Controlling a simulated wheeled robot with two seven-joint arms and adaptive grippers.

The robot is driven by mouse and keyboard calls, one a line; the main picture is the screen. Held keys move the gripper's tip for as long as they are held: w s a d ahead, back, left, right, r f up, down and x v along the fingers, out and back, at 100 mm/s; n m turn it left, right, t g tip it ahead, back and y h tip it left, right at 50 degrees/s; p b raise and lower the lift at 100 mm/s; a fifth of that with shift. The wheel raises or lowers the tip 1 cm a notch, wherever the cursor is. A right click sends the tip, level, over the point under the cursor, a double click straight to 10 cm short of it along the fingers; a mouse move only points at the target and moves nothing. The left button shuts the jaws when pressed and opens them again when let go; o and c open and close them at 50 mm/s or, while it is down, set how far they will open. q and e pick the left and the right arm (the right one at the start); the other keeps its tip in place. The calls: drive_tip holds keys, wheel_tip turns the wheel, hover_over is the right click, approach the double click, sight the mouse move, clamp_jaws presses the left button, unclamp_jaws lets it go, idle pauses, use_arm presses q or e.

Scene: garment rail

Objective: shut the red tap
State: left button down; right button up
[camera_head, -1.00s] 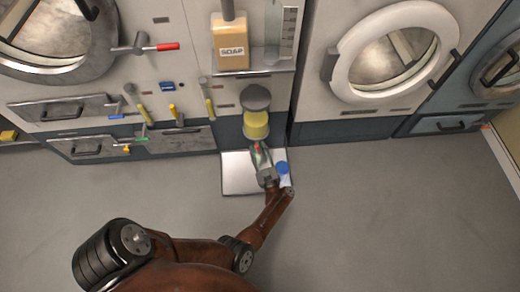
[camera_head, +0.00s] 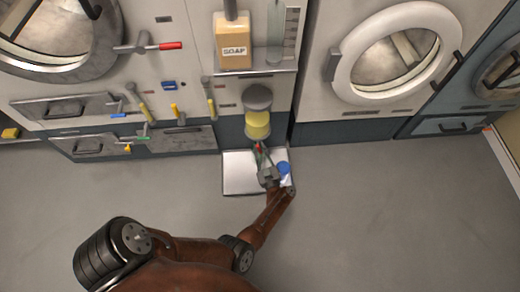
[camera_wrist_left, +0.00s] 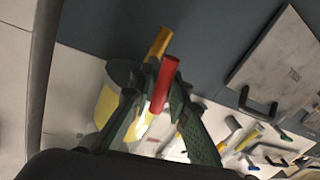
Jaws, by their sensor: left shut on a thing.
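The red tap's handle (camera_wrist_left: 164,85) is a short red bar in the left wrist view, between the green-grey fingers of my left gripper (camera_wrist_left: 158,105). In the head view a small bit of red (camera_head: 258,148) shows at the fingertips, just below a yellow and grey canister (camera_head: 257,123). My left gripper (camera_head: 263,163) is shut on the red handle, low in front of the machine. The tap's body is mostly hidden by the fingers and canister. My right gripper is not in view.
A yellow handle (camera_wrist_left: 159,43) stands close beyond the red one. A pale floor tray (camera_head: 238,175) and a round blue thing (camera_head: 283,168) lie by the gripper. Another red-gripped lever (camera_head: 169,46) is higher on the panel. The floor to the right is clear.

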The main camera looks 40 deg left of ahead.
use_arm(q)
drive_tip(key=shift+r+n+p, duration=0.15)
drive_tip(key=shift+n+p, duration=0.2)
drive_tip(key=shift+n, duration=0.55)
drive_tip(key=shift+n+h+p, duration=0.35)
drive_tip(key=shift+n+h, duration=0.05)
drive_tip(key=shift+n, duration=0.4)
drive_tip(key=n+h+p, duration=0.1)
drive_tip(key=n, duration=0.3)
drive_tip(key=shift+r, duration=0.1)
drive_tip(key=n+p, duration=0.1)
drive_tip(key=n, duration=0.2)
drive_tip(key=shift+h, duration=0.4)
drive_tip(key=shift+s+n+t+h+p, duration=0.1)
drive_tip(key=shift+n+t+h+p, duration=0.35)
drive_tip(key=shift+n, duration=1.05)
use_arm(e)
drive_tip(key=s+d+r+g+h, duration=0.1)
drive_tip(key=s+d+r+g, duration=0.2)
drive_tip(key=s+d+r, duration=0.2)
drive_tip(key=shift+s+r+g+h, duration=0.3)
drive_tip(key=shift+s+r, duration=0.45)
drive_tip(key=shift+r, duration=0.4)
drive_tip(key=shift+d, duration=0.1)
